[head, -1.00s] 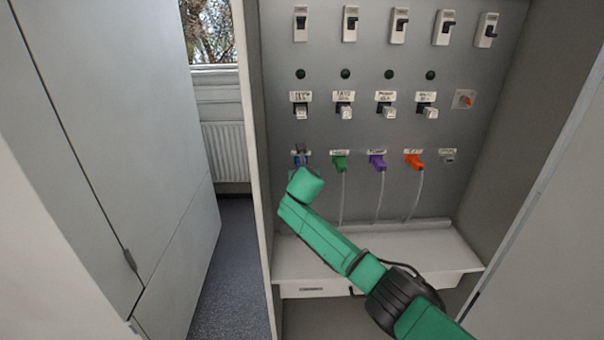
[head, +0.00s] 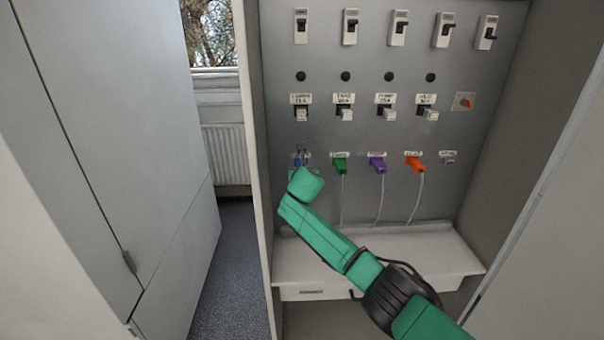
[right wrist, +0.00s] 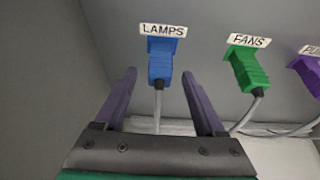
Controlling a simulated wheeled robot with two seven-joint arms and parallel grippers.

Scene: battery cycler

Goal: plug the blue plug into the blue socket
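The blue plug (right wrist: 160,66) sits at the panel directly under the LAMPS label (right wrist: 163,30) in the right wrist view. It looks seated in the socket there, with its face against the panel; the socket itself is hidden behind it. Its grey cable (right wrist: 158,105) hangs down. My right gripper (right wrist: 159,76) is open, with one finger on each side of the plug and cable and gaps on both sides. In the head view my right gripper (head: 301,160) is small and partly hidden by my green wrist, with a bit of blue between. My left gripper is not in view.
Green (head: 340,165), purple (head: 378,166) and orange (head: 414,164) plugs with hanging cables sit in a row to the right. Rocker switches and breakers are above. A shelf (head: 380,255) lies below. The cabinet's left wall (head: 258,150) is close to my right wrist.

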